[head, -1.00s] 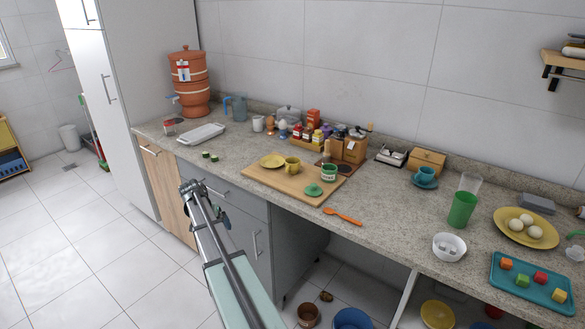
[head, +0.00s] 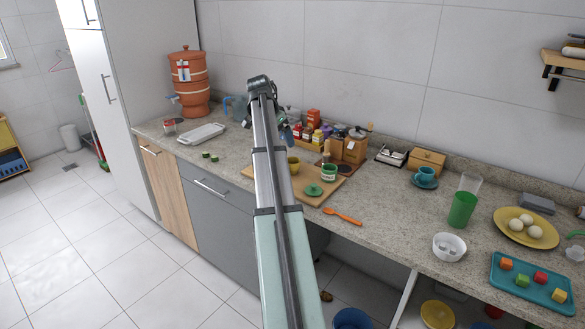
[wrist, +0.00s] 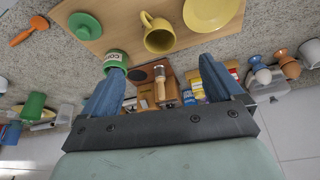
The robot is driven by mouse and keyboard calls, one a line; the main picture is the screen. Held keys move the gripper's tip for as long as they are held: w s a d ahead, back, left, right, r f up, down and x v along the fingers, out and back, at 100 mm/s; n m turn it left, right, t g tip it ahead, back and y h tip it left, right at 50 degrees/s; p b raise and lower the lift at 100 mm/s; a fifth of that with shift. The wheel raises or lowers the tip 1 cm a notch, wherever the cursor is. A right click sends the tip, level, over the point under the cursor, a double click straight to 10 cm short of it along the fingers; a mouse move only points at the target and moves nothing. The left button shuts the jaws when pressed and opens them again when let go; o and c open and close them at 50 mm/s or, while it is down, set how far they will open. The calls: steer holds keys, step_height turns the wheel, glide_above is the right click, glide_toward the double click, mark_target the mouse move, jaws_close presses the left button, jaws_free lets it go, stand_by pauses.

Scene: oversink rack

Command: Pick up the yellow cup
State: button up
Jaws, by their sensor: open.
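The yellow cup (head: 294,165) stands on the wooden board, partly hidden behind my arm in the head view. In the wrist view the yellow cup (wrist: 159,36) shows whole, with its open mouth and its handle, above the middle of the gap between my fingertips in the picture. My gripper (wrist: 162,67) is open with its two blue fingers apart and nothing between them. It is apart from the cup.
Jars and a wooden box (head: 354,148) stand behind. An orange spoon (head: 343,216) lies in front, with clear counter to its right.

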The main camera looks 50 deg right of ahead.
mark_target(292, 161)
steer(key=x, duration=1.3)
steer(key=shift+s+d+f, duration=0.1)
steer(key=shift+d+f, duration=0.15)
steer(key=c, duration=1.2)
